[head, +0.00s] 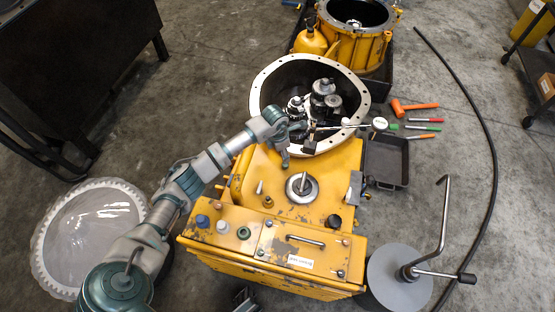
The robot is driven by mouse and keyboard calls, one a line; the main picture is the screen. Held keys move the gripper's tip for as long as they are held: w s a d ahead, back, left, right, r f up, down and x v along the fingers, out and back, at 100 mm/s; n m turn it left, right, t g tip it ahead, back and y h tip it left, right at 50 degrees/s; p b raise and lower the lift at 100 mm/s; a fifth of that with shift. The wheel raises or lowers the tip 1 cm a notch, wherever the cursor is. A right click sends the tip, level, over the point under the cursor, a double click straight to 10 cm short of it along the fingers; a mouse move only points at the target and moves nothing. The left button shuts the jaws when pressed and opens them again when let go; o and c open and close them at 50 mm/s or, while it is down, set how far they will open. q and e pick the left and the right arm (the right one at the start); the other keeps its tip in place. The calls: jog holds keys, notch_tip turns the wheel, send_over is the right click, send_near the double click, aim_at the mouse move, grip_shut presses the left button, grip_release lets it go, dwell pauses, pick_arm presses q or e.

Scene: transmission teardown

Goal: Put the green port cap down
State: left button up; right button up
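A dark green cap (244,233) sits on the front top edge of the yellow transmission housing (262,165), right of a pale grey cap (223,226) and a blue cap (202,220). My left arm reaches in from the left over the housing. My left gripper (306,138) is at the near rim of the round opening, well beyond the green cap. Its fingers are small and dark against the parts behind, so I cannot see whether they are apart or hold anything. My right gripper does not show.
The round bell opening (262,88) holds metal gear parts (323,92). A black tray (386,160), an orange mallet (414,106) and several hand tools lie to the right. A grey disc (400,280) with a bent rod stands front right. A clear ribbed dish (92,232) lies left.

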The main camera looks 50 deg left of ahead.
pick_arm(q)
jog(key=shift+s+a+r+p, duration=0.15)
jog(key=shift+r+p, duration=0.25)
jog(key=shift+r, duration=0.95)
